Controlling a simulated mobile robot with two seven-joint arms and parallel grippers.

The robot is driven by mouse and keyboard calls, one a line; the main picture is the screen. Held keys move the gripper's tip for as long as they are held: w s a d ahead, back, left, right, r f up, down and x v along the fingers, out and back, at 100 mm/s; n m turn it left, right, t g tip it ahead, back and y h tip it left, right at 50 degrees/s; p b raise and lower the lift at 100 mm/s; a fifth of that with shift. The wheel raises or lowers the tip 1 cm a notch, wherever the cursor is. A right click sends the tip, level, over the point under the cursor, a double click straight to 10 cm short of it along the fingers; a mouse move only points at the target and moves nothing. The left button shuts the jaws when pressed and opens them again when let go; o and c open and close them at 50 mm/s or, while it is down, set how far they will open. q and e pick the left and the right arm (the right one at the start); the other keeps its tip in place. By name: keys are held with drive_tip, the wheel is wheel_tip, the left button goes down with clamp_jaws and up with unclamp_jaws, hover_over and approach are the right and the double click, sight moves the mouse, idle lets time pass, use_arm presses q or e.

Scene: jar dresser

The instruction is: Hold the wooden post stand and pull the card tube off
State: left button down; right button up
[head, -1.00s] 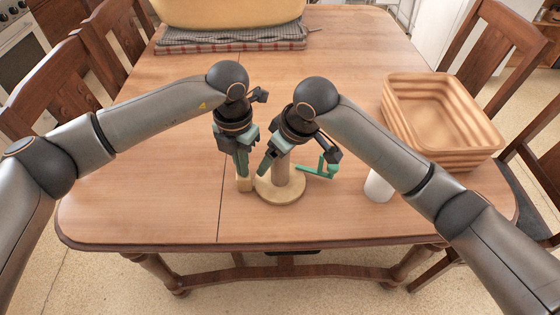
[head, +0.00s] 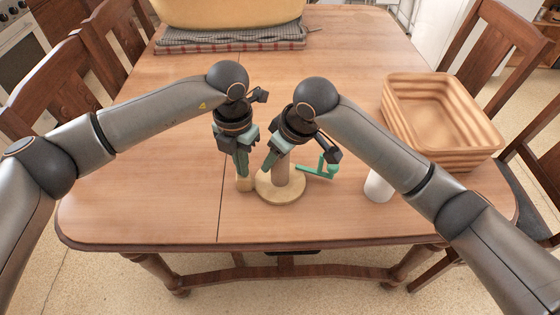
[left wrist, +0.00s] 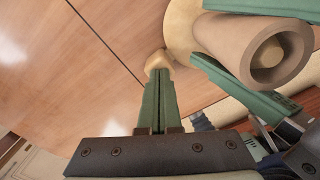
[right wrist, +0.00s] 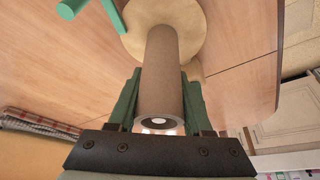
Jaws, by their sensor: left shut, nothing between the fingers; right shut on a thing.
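The wooden post stand has a round pale base (head: 281,189) on the table near its front edge. My right gripper (right wrist: 162,78) is shut on the card tube, a green finger on each side. My left gripper (head: 243,174) is shut and empty, left of the stand. Its fingertips are close to a small pale wooden piece (left wrist: 158,62) beside the base; I cannot tell whether they touch.
A green branched object (head: 320,170) lies right of the stand, with a white cup-like object (head: 379,186) beyond it. A ribbed wooden basket (head: 440,157) stands at the right. A folded checked cloth (head: 235,39) lies at the back. The table's left side is clear.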

use_arm(q)
drive_tip(key=shift+s+f, duration=0.15)
drive_tip(key=shift+f, duration=0.15)
use_arm(e)
wheel_tip(320, 180, up, 13)
drive_tip(key=shift+a, duration=0.15)
idle(0.9)
use_arm(q)
drive_tip(key=shift+r, duration=0.1)
use_arm(e)
drive_tip(key=shift+r, duration=0.15)
